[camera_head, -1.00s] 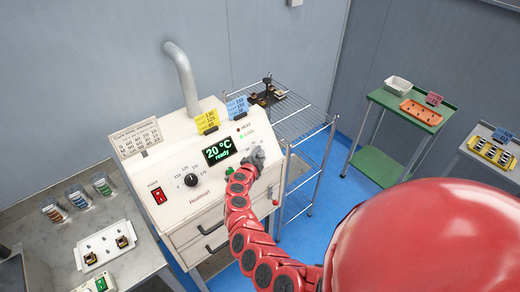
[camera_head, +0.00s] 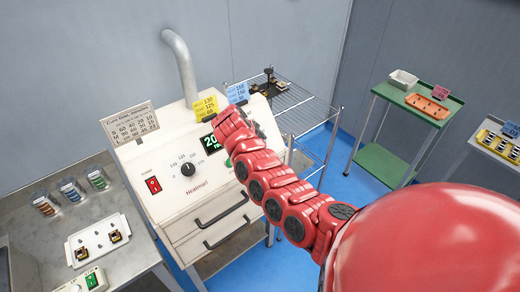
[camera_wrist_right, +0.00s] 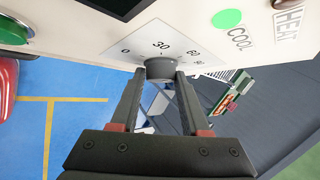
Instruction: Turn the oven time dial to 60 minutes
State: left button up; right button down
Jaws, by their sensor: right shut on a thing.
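The oven (camera_head: 172,215) is a white cabinet with a sloped control panel. Its time dial (camera_wrist_right: 160,68) is a dark grey knob on a white scale plate (camera_wrist_right: 185,50) marked 0, 30, 60 and a further, partly legible number. My right gripper (camera_wrist_right: 161,78) is shut on the time dial, one finger on each side of it. I cannot make out a pointer on the knob. In the head view my red right arm hides the dial and part of the green display (camera_head: 211,142). My left gripper is not in view.
The temperature dial (camera_head: 188,170) and a red switch (camera_head: 153,185) sit left on the panel. A wire rack (camera_head: 300,110) is to the right.

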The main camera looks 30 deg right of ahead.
jog(key=shift+w+d+m+g+y+b, duration=0.1)
jog(key=shift+m+g+y+b, duration=0.2)
jog(key=shift+m+y+b, duration=0.35)
jog(key=shift+c, duration=1.9)
grip_release()
